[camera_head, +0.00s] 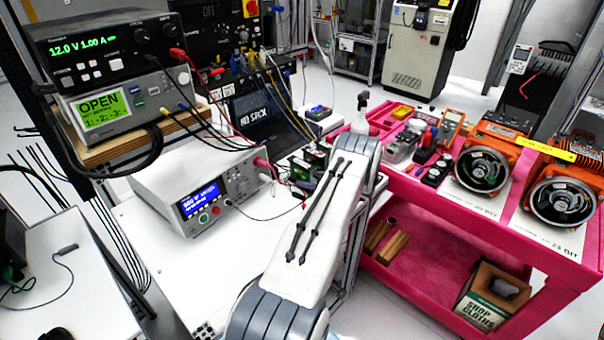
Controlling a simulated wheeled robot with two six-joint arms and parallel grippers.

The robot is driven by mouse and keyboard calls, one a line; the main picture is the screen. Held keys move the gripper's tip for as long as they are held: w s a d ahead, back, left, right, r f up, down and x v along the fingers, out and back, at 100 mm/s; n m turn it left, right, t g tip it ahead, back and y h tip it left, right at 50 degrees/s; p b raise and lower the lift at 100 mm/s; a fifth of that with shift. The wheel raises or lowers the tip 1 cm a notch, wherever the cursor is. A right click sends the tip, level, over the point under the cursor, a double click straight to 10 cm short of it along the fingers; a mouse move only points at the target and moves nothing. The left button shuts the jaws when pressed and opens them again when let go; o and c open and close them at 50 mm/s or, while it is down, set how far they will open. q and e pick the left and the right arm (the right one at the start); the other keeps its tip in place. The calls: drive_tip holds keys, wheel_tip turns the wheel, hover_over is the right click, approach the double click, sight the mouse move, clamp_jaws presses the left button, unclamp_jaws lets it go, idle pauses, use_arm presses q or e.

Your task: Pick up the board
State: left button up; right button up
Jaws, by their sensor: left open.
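A small green circuit board (309,158) lies on the white bench, just left of my arm's upper end. Dark parts and cables crowd around it. My left arm rises through the middle of the view and covers part of the bench right of the board. My left gripper (303,186) shows only as a small dark shape close to the near side of the board, partly hidden by my arm. It is open; I cannot tell whether it touches the board. My right gripper is not in view.
A white bench instrument with a blue screen (205,198) stands left of the board, with stacked supplies (105,105) behind. Test leads cross the bench. The near bench surface is clear (190,270).

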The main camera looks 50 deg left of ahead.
use_arm(q)
drive_tip(key=c, duration=1.2)
clamp_jaws()
drive_tip(key=shift+r, duration=0.15)
